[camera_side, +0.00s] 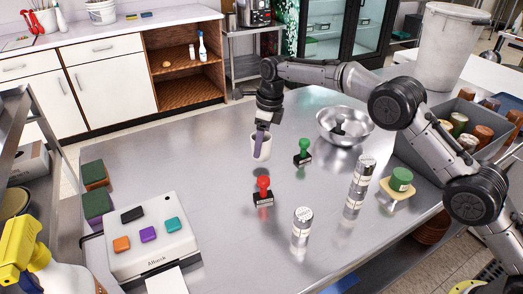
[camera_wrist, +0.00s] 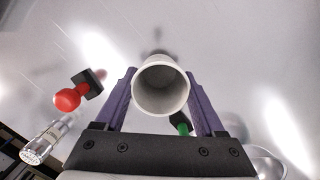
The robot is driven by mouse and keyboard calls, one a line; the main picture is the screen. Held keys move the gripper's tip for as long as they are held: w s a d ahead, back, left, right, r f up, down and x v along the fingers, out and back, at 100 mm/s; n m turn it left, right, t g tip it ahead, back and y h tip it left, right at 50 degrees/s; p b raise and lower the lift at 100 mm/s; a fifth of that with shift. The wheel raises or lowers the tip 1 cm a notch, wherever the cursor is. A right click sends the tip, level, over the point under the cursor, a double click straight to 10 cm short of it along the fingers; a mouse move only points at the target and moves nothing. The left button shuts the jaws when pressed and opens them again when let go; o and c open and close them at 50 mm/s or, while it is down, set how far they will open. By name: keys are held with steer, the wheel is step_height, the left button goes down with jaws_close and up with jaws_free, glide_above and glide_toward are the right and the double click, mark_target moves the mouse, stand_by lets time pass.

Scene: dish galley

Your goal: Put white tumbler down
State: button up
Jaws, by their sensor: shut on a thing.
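The white tumbler (camera_side: 261,147) is upright between the purple fingers of my gripper (camera_side: 262,140), over the steel table in the side view. In the wrist view I look down into the open mouth of the tumbler (camera_wrist: 160,88), and it looks empty. My gripper (camera_wrist: 162,95) is shut on it, one finger on each side. A shadow shows on the table beyond it in the wrist view. I cannot tell whether its base touches the table.
A red stamp (camera_side: 263,191) and a green stamp (camera_side: 303,152) stand close to the tumbler. A metal bowl (camera_side: 345,126) is to the right, with shakers (camera_side: 360,183) nearer the front. A white box with coloured blocks (camera_side: 150,237) lies front left. The steel table (camera_side: 185,160) is clear left of the tumbler.

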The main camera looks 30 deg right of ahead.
steer(key=shift+f, duration=1.5)
steer(key=shift+f, duration=0.15)
steer(key=o, duration=1.3)
steer(key=r, duration=0.4)
steer(key=s+d+r, duration=0.1)
steer(key=r, duration=0.7)
steer(key=shift+s+d+r, duration=0.1)
steer(key=shift+s+d, duration=0.05)
steer(key=shift+r, duration=0.1)
